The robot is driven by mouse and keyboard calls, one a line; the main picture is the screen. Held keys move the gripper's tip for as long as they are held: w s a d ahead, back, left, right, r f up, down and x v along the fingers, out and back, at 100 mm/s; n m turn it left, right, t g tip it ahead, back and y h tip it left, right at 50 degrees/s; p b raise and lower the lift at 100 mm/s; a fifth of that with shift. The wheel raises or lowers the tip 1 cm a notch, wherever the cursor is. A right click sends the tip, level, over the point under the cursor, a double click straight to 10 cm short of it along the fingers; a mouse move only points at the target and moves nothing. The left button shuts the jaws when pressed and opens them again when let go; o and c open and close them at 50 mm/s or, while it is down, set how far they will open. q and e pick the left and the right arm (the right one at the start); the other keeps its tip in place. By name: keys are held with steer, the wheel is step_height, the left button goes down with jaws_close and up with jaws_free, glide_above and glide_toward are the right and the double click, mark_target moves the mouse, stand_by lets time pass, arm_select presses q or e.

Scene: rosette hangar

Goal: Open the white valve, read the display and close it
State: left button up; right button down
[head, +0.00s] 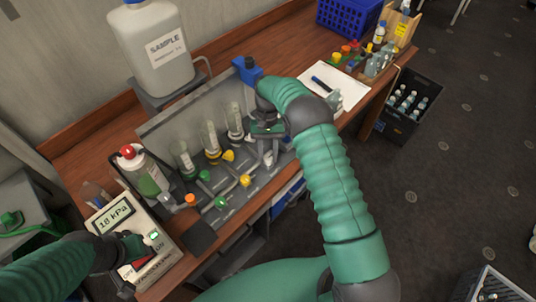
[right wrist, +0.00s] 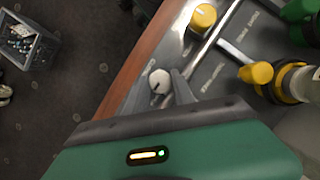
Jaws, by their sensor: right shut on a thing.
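The white valve's round knob (right wrist: 159,78) shows in the right wrist view at the tips of my right gripper (right wrist: 168,88), on the grey panel near the bench's wooden edge. In the head view my right gripper (head: 268,150) reaches down at the panel's right end and is shut on the white valve, largely hiding it. The display (head: 116,213) on a beige box at the left reads about 18 kPa; I cannot tell if there is a decimal point. My left gripper (head: 138,245) is over the lower part of that box, by a red switch; its fingers are not clear.
Yellow (head: 245,181) and green (head: 221,201) knobs stand on the panel (head: 195,210) close left of my right gripper, with glass tubes behind. A red-topped bottle (head: 140,170) stands near the display box. A large sample jug (head: 150,50) is at the back.

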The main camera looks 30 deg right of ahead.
steer(key=shift+w+r, duration=0.15)
steer(key=shift+w, duration=0.1)
steer(key=c, duration=1.5)
jaws_free()
steer(key=shift+d, duration=0.1)
arm_select(q)
steer(key=shift+w+d, duration=0.1)
arm_select(e)
steer(key=o, duration=0.4)
arm_select(q)
steer(key=shift+f, duration=0.1)
steer(key=shift+f+b, duration=0.55)
steer(key=shift+b, duration=0.15)
arm_select(e)
steer(key=v, duration=1.1)
steer(key=shift+w+d+r, duration=0.1)
steer(key=shift+w+r, duration=0.05)
steer(key=shift+r, duration=0.1)
